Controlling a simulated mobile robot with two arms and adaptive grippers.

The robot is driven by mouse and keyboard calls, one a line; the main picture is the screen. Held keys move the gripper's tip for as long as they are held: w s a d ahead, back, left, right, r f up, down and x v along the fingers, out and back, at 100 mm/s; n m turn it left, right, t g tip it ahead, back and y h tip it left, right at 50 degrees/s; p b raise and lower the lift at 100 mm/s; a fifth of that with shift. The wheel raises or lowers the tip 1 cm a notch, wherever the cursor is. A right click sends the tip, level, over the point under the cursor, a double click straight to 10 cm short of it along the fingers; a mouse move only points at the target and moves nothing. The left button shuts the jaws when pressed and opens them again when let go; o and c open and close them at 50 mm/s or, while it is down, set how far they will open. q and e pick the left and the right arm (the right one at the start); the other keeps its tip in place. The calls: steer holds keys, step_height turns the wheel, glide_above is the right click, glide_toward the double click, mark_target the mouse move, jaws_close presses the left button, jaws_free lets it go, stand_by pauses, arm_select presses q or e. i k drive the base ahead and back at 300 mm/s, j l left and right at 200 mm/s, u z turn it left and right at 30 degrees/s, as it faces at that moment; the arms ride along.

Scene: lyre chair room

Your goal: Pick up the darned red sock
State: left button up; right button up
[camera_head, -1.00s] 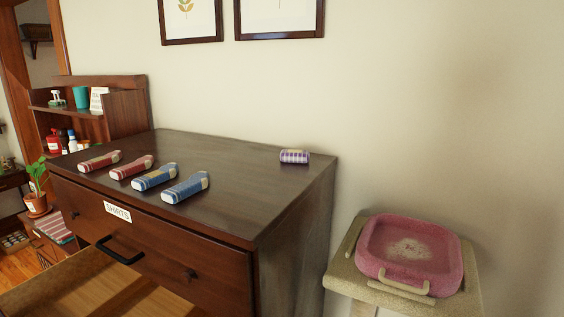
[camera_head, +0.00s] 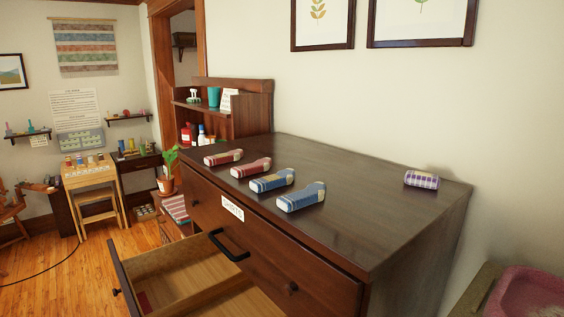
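Two red rolled socks lie on top of the dark wooden dresser (camera_head: 350,215), toward its far left edge. The farther red sock (camera_head: 223,157) and the nearer red sock (camera_head: 250,168) both have pale parts. I cannot tell at this size which one is darned. A blue sock (camera_head: 272,181) and another blue sock (camera_head: 301,196) lie beside them in the same row. Neither of my grippers shows in the head view.
A purple checked roll (camera_head: 421,179) lies at the dresser's back right. The dresser's drawer (camera_head: 190,262) stands open, with a bit of red at its left. A pink tray (camera_head: 527,293) is at lower right. Floor (camera_head: 60,280) is clear at left.

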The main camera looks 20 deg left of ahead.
mark_target(233, 156)
steer(key=u, duration=1.15)
